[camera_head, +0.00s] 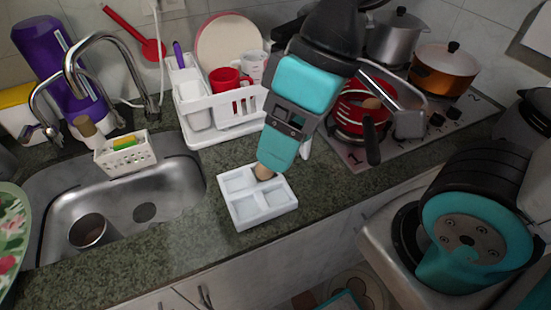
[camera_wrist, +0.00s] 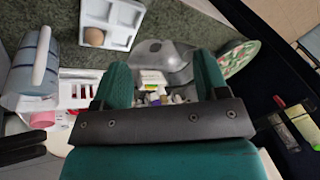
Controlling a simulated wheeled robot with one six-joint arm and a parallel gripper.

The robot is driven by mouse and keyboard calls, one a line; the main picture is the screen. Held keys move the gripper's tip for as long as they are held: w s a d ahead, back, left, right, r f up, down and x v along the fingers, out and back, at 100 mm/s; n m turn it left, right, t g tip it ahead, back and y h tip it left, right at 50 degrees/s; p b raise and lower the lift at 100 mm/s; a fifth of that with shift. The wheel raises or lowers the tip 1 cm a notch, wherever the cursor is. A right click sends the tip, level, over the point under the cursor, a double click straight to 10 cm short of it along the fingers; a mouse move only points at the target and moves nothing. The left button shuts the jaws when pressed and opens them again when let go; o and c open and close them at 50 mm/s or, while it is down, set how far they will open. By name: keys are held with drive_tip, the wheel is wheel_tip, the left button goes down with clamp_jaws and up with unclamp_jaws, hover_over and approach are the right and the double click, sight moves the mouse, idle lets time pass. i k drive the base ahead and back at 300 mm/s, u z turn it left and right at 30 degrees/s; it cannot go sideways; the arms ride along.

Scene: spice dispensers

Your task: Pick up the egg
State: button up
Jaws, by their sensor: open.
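A brown egg (camera_head: 263,173) sits in the back right compartment of a white divided tray (camera_head: 236,217) on the counter. My gripper's finger hides part of it in the head view. The whole egg (camera_wrist: 94,37) shows in the wrist view, inside the tray (camera_wrist: 126,14), up and left of the fingers. My gripper (camera_head: 277,160) hangs over the tray's back edge. In the wrist view my gripper (camera_wrist: 160,82) has its two teal fingers spread apart, with nothing held between them. The egg is not between the fingers.
A white dish rack (camera_head: 222,123) with a red mug (camera_head: 228,79) stands behind the tray. The sink (camera_head: 160,195) lies left. A stove with a red pan (camera_head: 352,112) and pots is to the right. The counter in front of the tray is clear.

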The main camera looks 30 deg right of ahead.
sight(263, 173)
drive_tip(key=k, duration=0.5)
drive_tip(key=z, duration=2.3)
drive_tip(key=k, duration=1.25)
drive_tip(key=u, duration=1.8)
drive_tip(key=i, duration=1)
drive_tip(key=u, duration=0.05)
